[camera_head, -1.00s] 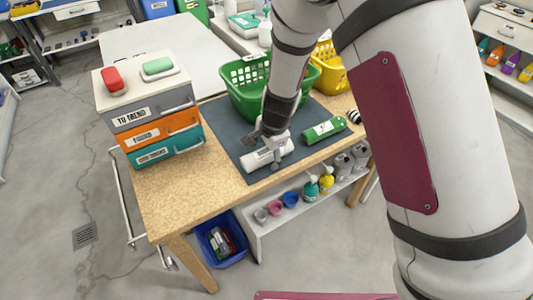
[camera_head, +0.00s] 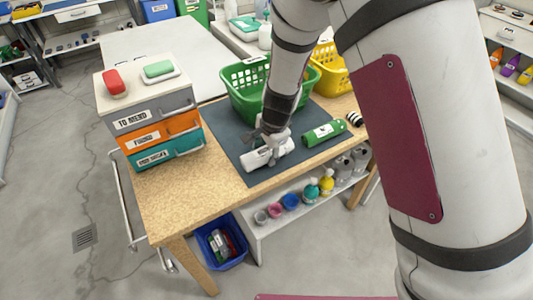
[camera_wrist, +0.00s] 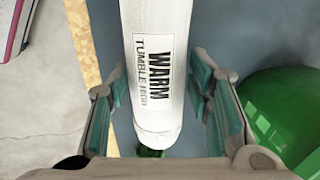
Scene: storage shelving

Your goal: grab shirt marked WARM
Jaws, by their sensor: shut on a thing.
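The white rolled shirt marked WARM (camera_wrist: 155,65) lies on the dark mat (camera_head: 235,150) on the wooden table. In the wrist view its label reads "WARM" and "TUMBLE", with the last word hard to read. It also shows in the head view (camera_head: 258,158). My gripper (camera_head: 271,149) is down at the shirt and shut on it, with one finger on each side of the roll in the wrist view. In the head view the gripper hides part of the roll.
A green roll (camera_head: 324,134) lies right of the shirt on the mat. A green basket (camera_head: 245,97) stands just behind, with a yellow basket (camera_head: 331,78) beyond. Labelled drawers (camera_head: 153,120) stand left. The table's front left is bare wood.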

